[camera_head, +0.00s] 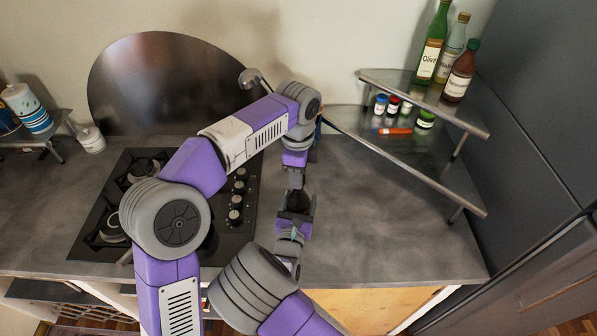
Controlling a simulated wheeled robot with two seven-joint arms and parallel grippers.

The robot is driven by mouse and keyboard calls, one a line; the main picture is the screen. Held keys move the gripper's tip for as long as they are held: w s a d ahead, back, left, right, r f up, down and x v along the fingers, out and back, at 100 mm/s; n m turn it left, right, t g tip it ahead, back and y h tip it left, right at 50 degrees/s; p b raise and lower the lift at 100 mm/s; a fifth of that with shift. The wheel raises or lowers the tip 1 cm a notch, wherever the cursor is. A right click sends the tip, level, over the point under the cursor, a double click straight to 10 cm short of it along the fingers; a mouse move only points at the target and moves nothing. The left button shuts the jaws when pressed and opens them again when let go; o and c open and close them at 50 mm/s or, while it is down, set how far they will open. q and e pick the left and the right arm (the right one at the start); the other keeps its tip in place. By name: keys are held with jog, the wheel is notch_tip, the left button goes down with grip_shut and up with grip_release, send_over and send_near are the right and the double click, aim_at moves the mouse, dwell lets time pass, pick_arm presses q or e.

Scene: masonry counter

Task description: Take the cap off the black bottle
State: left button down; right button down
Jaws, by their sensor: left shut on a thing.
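The black bottle (298,200) is a small dark shape over the counter, right of the hob, between my two grippers. My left gripper (296,181) comes down from above and is shut at the bottle's narrow top end. The cap is hidden by its fingers, so I cannot tell whether it is still seated. My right gripper (297,212) reaches up from the front edge, its fingers on both sides of the bottle's lower part, and looks shut on it.
The black hob (108,218) with knobs lies left, partly behind my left arm. A corner shelf (433,160) at right holds small jars (425,120), an orange item (394,131) and tall bottles (432,48). The grey counter (390,235) right of my grippers is clear.

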pick_arm(q)
jog(key=n, duration=0.3)
jog(key=shift+s+f+n, duration=0.1)
jog(key=shift+s+n, duration=0.1)
jog(key=shift+n, duration=0.2)
jog(key=c, duration=0.8)
grip_release()
